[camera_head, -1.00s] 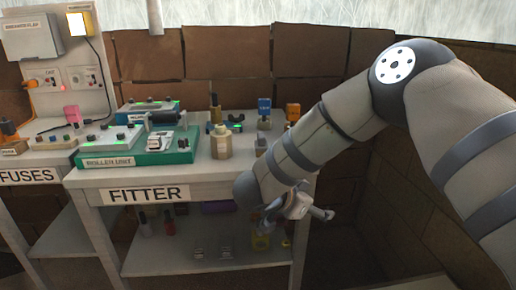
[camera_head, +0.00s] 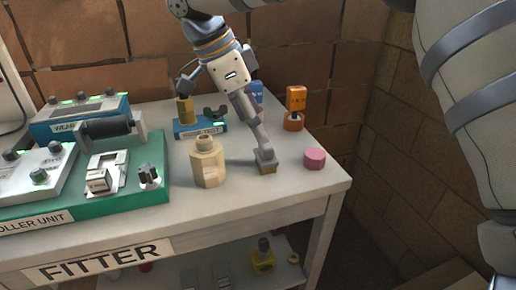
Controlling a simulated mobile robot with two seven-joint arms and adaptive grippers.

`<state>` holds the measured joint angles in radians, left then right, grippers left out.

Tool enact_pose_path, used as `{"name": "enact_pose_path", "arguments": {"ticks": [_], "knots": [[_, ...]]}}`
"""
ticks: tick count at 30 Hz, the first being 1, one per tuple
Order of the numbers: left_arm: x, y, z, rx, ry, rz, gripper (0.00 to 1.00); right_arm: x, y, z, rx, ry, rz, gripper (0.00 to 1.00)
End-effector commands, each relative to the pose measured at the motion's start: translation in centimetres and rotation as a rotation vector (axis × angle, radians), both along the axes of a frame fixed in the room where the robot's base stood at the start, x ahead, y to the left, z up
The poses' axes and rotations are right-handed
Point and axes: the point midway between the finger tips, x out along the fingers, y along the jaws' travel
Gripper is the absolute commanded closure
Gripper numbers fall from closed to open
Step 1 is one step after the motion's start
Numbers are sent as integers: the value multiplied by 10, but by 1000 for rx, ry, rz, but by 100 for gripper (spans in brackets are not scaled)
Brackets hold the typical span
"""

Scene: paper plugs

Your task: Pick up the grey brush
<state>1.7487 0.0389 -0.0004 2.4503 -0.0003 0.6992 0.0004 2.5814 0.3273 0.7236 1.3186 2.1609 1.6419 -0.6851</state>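The grey brush (camera_head: 266,156) is a small grey block with a tan lower end. It is upright near the front right of the FITTER table (camera_head: 245,210). I cannot tell whether the fingers are closed on the brush, or whether the brush is clear of the tabletop.
A beige bottle-shaped piece (camera_head: 207,165) stands left of the brush and a pink cylinder (camera_head: 314,159) right of it. Behind are a blue tester (camera_head: 200,128) and an orange piece (camera_head: 295,100). The green roller unit (camera_head: 150,190) fills the left side.

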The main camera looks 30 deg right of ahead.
Motion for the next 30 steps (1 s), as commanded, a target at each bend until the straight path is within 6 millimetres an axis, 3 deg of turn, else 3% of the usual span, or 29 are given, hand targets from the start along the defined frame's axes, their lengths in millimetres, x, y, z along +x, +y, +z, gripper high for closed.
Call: {"name": "enact_pose_path", "arguments": {"ticks": [13, 22, 29, 30], "knots": [[5, 0, 4, 0, -16, 1, 57, -6, -23, -72, -1, 1, 0, 27], [5, 0, 4, 0, -17, 1, 57, -7, -26, -82, 1, -2, -1, 27], [5, 0, 4, 0, -17, 1, 57, -7, -26, -81, 0, -1, -1, 79], [5, 0, 4, 0, -16, 1, 57, -7, -26, -81, 0, -1, -1, 80]]}}
